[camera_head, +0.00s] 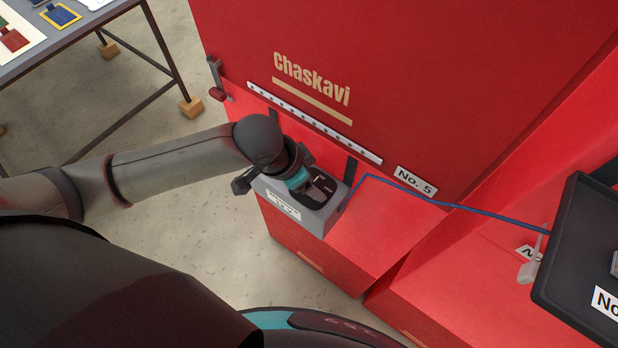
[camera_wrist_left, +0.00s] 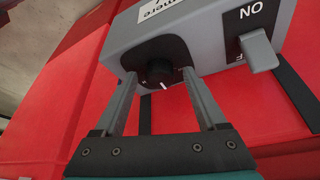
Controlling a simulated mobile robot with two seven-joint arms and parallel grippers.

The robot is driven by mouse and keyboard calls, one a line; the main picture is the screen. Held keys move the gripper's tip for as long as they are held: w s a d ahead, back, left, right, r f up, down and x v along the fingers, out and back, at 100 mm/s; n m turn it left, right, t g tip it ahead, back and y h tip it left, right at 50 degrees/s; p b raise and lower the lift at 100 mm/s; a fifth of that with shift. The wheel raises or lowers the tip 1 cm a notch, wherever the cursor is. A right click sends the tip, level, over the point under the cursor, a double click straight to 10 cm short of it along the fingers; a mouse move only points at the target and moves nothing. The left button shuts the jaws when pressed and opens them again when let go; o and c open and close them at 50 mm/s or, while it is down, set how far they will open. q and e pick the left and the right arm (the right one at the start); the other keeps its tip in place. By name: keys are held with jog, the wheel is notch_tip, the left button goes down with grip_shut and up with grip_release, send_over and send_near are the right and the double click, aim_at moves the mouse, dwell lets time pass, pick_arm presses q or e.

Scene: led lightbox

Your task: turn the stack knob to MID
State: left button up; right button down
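The stack knob appears to be the round black knob (camera_wrist_left: 159,73) on a grey control box (camera_wrist_left: 205,38) in the left wrist view. Its white pointer line points down and slightly right in that view. Letters around it are mostly hidden or too small to read. My left gripper (camera_wrist_left: 160,80) is open, with one finger on each side of the knob and small gaps showing. In the head view my left gripper (camera_head: 318,188) is over the grey box (camera_head: 318,221), hiding the knob. My right gripper is not in view.
A grey lever switch (camera_wrist_left: 258,50) marked ON sits beside the knob. The box is on a red machine (camera_head: 400,90) labelled Chaskavi. A blue cable (camera_head: 450,204) runs right toward a dark tray (camera_head: 575,240). A table (camera_head: 85,25) stands at upper left.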

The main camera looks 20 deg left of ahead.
pick_arm(q)
jog(key=v, duration=1.5)
jog(key=shift+r, duration=0.1)
